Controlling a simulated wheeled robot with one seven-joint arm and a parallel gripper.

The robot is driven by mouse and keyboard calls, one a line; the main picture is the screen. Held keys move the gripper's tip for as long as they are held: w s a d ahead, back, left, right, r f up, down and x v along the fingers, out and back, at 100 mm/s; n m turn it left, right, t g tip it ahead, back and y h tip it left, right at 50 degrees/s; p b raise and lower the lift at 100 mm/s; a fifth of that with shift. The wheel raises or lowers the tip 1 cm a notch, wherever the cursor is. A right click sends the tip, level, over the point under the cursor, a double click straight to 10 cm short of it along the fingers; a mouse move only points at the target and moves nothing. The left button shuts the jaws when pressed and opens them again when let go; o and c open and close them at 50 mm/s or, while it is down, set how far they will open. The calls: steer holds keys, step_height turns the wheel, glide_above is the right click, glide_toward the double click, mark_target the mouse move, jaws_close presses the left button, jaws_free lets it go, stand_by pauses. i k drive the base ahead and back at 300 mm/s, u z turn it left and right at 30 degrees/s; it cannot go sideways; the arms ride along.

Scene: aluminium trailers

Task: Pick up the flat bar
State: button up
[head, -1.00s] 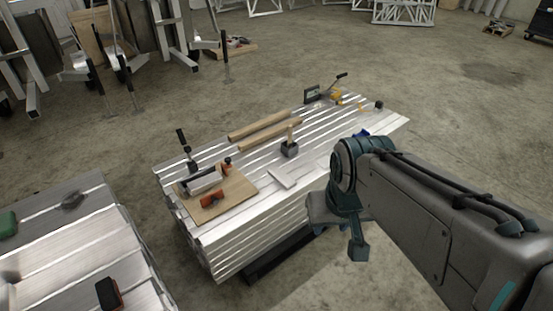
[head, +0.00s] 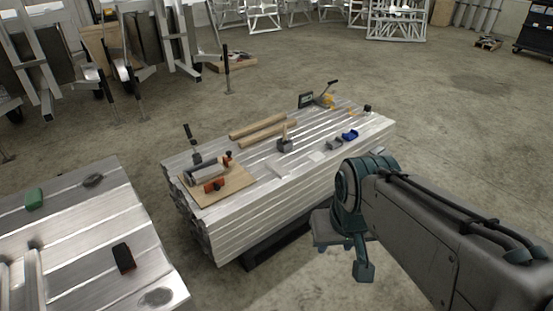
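A pale, flat metal piece (head: 278,168), which may be the flat bar, lies on the top of the stacked aluminium planks (head: 240,215), right of the wooden board. It is small in view and blends with the planks, so I cannot be sure of it. A smaller pale flat piece (head: 317,157) lies to its right. My gripper (head: 345,258) hangs in front of the stack's right front side, lower in the picture and apart from both pieces. I see nothing held in it, but its fingers are too unclear to tell open from shut.
A wooden board (head: 228,190) with red and black tools lies at the stack's left end. Two wooden strips (head: 262,128), a grey block tool (head: 285,145) and a blue item (head: 350,135) lie on top. Another metal bench (head: 80,240) stands at left.

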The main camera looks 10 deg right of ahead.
mark_target(281, 172)
steer(key=z, duration=0.6)
steer(key=i, duration=1.05)
steer(key=z, duration=0.35)
steer(key=i, duration=1)
steer(key=u, duration=1.25)
steer(key=i, duration=0.75)
steer(key=u, duration=0.8)
